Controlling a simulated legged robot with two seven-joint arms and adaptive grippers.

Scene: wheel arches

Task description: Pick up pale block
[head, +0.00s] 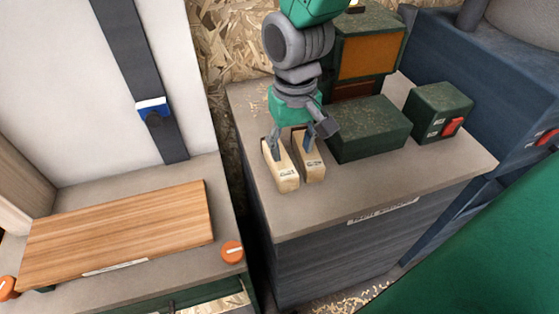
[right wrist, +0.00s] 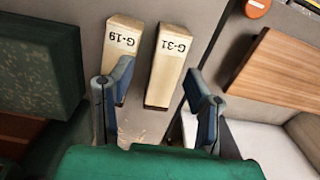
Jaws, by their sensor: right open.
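Two pale wooden blocks stand side by side with a narrow gap on the grey worktop. In the head view, one is the left pale block (head: 283,170) and the other the right pale block (head: 312,168). In the right wrist view, block G-31 (right wrist: 166,70) appears between the fingers, and block G-19 (right wrist: 123,50) lies partly behind the left finger. My right gripper (head: 291,152) is open and points down at the blocks' far ends; it also shows in the right wrist view (right wrist: 161,82). Contact with either block cannot be told. My left gripper is not in view.
A dark green speckled box (head: 368,128) lies right of the blocks, with a smaller green box (head: 440,112) with a red part beyond it. A wooden board (head: 115,235) lies on the left bench. A dark gap separates the benches. The worktop's front strip is clear.

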